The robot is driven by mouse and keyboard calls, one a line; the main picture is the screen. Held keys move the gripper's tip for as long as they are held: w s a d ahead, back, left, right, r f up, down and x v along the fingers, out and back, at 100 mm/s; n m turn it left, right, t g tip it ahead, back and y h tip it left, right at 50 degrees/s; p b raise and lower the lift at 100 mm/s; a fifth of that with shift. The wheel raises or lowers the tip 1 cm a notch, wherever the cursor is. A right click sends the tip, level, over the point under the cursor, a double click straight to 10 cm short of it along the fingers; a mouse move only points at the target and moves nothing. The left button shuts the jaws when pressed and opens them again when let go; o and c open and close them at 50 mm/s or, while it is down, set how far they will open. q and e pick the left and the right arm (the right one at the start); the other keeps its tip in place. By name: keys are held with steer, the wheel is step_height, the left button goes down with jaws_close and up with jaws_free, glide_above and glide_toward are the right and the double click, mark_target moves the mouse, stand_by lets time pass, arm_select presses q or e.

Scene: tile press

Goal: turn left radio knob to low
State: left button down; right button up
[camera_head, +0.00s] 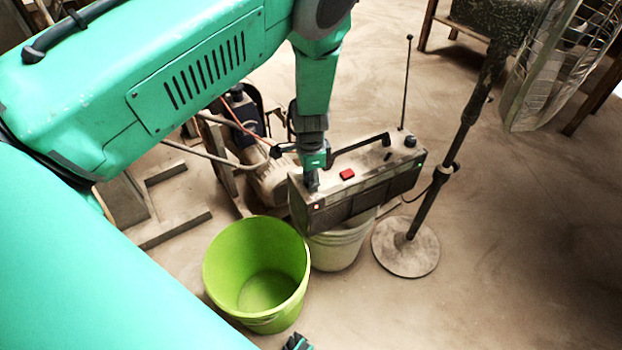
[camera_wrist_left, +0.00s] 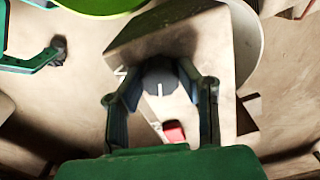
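The radio (camera_head: 370,190) is a worn, dark grey box with a handle, an antenna and a red button (camera_head: 347,174) on top. It sits over a pale bucket. My left gripper (camera_head: 312,178) points down at the radio's left end. In the left wrist view its two fingers (camera_wrist_left: 160,85) flank the dark round left knob (camera_wrist_left: 160,76) and appear to touch its sides. A white mark on the knob shows between them. The knob is mostly hidden in the head view. A dark, teal-edged part at the bottom edge of the head view may be my right gripper (camera_head: 297,342); its fingers are not clear.
A lime green bucket (camera_head: 230,288) stands in front of the radio, next to the pale bucket (camera_head: 338,252). A fan on a stand (camera_head: 405,262) is to the right. Machinery (camera_head: 268,180) stands behind and left.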

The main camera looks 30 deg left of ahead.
arm_select(q)
steer(key=shift+d+r, duration=0.1)
steer(key=shift+n, duration=0.4)
steer(key=shift+w+n+p, duration=0.1)
steer(key=shift+n+p, duration=0.65)
steer(key=shift+n, duration=0.15)
steer(key=shift+n+p, duration=0.6)
steer(key=shift+n, duration=1.2)
steer(key=c, duration=1.2)
jaws_free()
